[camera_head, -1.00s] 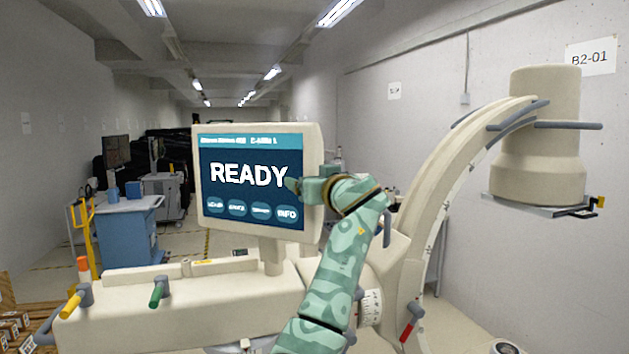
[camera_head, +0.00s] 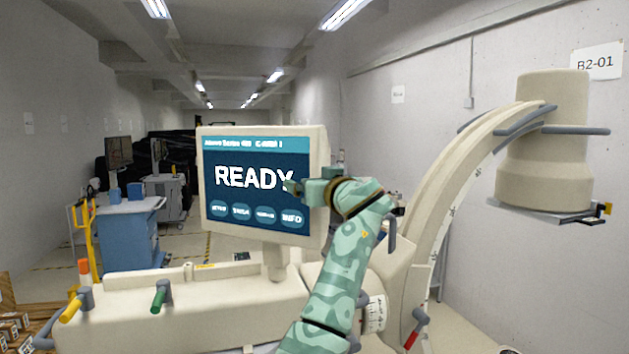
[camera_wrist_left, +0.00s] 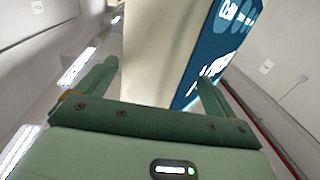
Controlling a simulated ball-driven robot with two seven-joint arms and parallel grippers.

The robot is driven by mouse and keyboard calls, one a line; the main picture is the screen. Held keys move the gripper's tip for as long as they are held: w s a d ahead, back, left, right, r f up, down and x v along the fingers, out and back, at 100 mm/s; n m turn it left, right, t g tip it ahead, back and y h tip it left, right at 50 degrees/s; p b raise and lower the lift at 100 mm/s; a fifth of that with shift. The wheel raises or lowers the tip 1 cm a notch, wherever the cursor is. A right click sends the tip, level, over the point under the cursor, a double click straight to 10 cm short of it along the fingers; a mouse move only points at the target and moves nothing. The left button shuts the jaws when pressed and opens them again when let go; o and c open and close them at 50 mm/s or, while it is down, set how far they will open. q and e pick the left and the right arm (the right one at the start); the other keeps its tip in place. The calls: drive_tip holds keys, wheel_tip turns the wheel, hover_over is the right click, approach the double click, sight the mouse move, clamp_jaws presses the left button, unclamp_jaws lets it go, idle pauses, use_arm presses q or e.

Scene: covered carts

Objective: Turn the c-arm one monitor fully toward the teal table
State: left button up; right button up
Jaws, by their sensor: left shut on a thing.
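The c-arm one monitor (camera_head: 256,214) is a cream-framed screen reading READY, upright on a short post above the cream c-arm base (camera_head: 130,312). Its screen faces me, angled slightly to the left. My left gripper (camera_head: 296,187) is at its right edge, with one finger in front of the screen. In the left wrist view the gripper (camera_wrist_left: 158,74) has its fingers on either side of the monitor's edge (camera_wrist_left: 150,50), shut on it. The finger behind the monitor is hidden in the head view. My right gripper is out of view. No teal table can be made out.
The curved c-arm (camera_head: 455,210) with its cream cylinder head (camera_head: 545,140) stands right of the monitor, near the wall. A blue cart (camera_head: 128,240) and a grey equipment cart (camera_head: 170,200) stand at the left back. Green (camera_head: 160,297) and yellow handles (camera_head: 72,308) stick out from the base.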

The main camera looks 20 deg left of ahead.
use_arm(q)
drive_tip(key=shift+w+d+f, duration=0.15)
drive_tip(key=shift+w+f, duration=0.05)
drive_tip(key=shift+f, duration=0.4)
drive_tip(key=b+v, duration=0.5)
drive_tip(key=v, duration=1.1)
drive_tip(key=shift+s+r+b, duration=0.4)
drive_tip(key=shift+r, duration=0.2)
